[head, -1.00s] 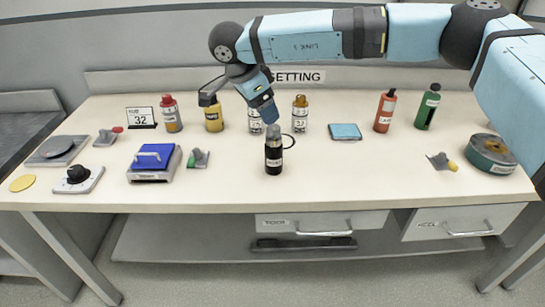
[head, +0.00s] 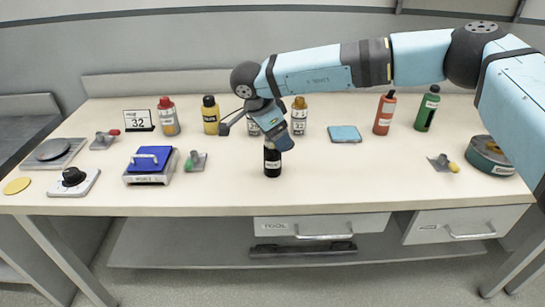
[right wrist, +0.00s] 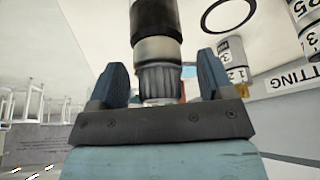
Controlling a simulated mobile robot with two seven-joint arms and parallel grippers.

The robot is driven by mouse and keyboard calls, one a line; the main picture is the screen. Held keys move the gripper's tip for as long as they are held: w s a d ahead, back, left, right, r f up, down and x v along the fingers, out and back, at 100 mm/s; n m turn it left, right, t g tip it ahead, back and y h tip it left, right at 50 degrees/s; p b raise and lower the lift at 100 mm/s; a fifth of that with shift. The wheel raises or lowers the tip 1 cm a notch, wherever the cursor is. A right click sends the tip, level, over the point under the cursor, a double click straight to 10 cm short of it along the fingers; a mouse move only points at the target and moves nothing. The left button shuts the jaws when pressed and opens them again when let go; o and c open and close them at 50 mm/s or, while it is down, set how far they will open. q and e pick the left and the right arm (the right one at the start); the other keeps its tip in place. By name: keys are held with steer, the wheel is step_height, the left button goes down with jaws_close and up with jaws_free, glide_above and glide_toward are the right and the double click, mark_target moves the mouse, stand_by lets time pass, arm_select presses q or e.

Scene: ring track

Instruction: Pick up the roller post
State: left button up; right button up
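The roller post appears to be the upright black cylinder (head: 272,162) near the table's front middle; its small label is too blurred to read. In the head view my right gripper (head: 279,142) is over its top and hides the upper end. In the right wrist view the black post (right wrist: 156,18) has a pale collar and a ribbed grey end, which sits between the two blue fingers of my gripper (right wrist: 160,84). Gaps show on both sides, so the gripper is open around it. My left gripper is out of view.
A thin black ring (right wrist: 228,16) lies beside the post. A blue-topped block (head: 150,164) and a small green-tipped tool (head: 195,161) are to the left.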

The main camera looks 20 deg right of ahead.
jaws_close()
steer(key=shift+r, duration=0.1)
